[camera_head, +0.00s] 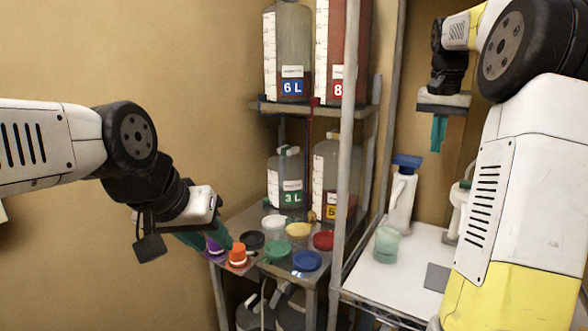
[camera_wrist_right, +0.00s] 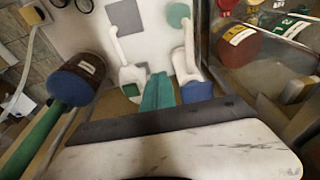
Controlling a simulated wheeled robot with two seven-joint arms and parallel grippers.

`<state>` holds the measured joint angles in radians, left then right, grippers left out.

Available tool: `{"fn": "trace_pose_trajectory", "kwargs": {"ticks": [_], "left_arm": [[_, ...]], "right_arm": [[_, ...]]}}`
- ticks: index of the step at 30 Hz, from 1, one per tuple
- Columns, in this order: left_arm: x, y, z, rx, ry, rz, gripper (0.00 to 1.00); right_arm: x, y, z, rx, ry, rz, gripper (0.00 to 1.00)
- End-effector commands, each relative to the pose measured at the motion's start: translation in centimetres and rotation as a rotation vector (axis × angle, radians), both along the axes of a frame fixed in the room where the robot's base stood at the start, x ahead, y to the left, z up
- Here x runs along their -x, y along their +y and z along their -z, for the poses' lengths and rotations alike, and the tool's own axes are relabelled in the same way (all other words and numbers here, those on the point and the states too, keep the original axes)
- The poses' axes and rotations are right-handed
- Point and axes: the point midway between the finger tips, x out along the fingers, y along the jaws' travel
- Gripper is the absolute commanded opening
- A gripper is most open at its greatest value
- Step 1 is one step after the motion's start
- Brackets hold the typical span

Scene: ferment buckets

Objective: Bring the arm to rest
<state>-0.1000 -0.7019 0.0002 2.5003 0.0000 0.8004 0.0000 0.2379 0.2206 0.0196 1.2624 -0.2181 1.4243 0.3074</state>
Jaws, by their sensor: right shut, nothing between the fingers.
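My right arm is raised at the right of the head view. Its gripper (camera_head: 439,133) hangs fingers down above the white work surface (camera_head: 390,277), with its teal fingers together and empty. In the right wrist view the shut fingers (camera_wrist_right: 158,93) point between a blue-topped white bottle (camera_wrist_right: 197,91) and a white container with a green patch (camera_wrist_right: 131,82). My left gripper (camera_head: 203,238) is low at the left, its teal fingers close to a purple cap (camera_head: 215,246) and an orange cap (camera_head: 237,256). Whether it is open or touches them is unclear.
A shelf rack holds large labelled bottles, such as 6 L (camera_head: 290,50) and 3 L (camera_head: 285,180). Several coloured lids, including blue (camera_head: 306,261) and red (camera_head: 323,240), lie on the lower table. A rack post (camera_head: 347,150) stands between the arms. A pale green jar (camera_head: 387,245) stands on the white surface.

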Motion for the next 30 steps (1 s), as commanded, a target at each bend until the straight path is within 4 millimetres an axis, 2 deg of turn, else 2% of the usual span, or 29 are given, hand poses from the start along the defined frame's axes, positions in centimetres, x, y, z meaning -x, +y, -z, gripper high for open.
{"fn": "trace_pose_trajectory", "kwargs": {"ticks": [11, 17, 20, 23, 27, 30], "left_arm": [[0.0, 0.0, 0.0, 0.0, 0.001, 0.0, 0.36], [0.0, 0.0, 0.0, 0.0, 0.001, 0.0, 0.36], [0.0, 0.0, 0.0, 0.0, 0.001, 0.0, 0.36], [0.0, 0.0, 0.0, 0.0, 0.001, 0.0, 0.36], [0.0, 0.0, 0.0, 0.0, 0.001, 0.0, 0.36], [0.0, 0.0, 0.0, 0.0, 0.001, 0.0, 0.36]], "right_arm": [[2.8, 3.9, -0.5, -0.009, -0.054, -0.101, 0.0], [6.1, 7.4, -0.4, -0.018, -0.105, -0.194, 0.0], [8.5, 9.7, 0.1, -0.026, -0.142, -0.256, 0.0], [11.9, 12.5, 1.2, -0.036, -0.192, -0.334, 0.0], [17.6, 16.6, 4.2, -0.051, -0.274, -0.455, 0.0], [20.9, 18.7, 6.7, -0.061, -0.322, -0.522, 0.0]]}}
